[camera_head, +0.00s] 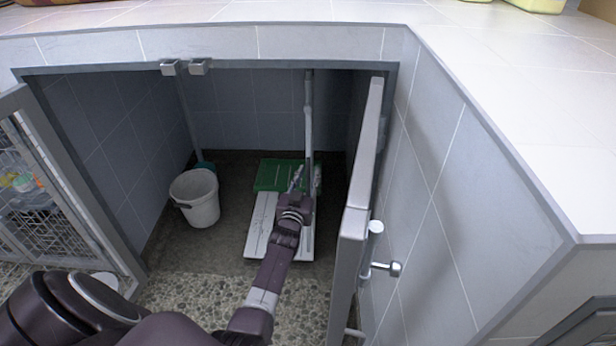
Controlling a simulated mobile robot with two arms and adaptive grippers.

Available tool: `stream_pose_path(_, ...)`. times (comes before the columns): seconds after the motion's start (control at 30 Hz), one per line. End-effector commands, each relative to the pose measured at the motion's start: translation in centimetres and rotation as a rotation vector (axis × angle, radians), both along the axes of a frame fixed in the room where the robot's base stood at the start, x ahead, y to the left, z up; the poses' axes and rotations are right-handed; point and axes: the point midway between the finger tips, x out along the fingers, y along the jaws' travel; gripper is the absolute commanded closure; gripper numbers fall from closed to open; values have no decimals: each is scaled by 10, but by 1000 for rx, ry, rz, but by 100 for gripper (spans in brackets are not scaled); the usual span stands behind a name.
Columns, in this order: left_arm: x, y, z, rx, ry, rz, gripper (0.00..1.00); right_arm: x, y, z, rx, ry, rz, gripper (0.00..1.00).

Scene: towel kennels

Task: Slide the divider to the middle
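A narrow grey upright (308,125), which looks like the divider seen nearly edge-on, stands inside the open kennel, right of the middle of the opening. Its lower end is hidden behind my gripper. My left arm reaches in from the bottom left. My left gripper (305,181) is at the lower part of this upright, with a finger showing on each side of it. I cannot tell whether the fingers press on it. My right gripper is out of view.
A white bucket (198,198) stands at the left inside the kennel. A green mat (272,174) and a white board (262,228) lie on the floor near my gripper. A mesh door (82,190) stands open at left, another door (358,190) at right.

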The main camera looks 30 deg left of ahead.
Motion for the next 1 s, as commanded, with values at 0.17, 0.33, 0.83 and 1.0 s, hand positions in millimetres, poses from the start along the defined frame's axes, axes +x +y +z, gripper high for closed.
stream_pose_path(0.17, 0, 0, 0, 0, 0, 0, 74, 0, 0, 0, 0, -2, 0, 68)
stream_pose_path(0.33, 0, 0, 0, 0, 0, 0, 89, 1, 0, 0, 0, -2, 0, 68)
stream_pose_path(0.83, 0, 0, 0, 0, 0, 0, 100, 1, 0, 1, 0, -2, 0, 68)
stream_pose_path(1.0, -4, 6, 1, 2, 2, 0, 100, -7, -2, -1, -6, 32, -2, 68)
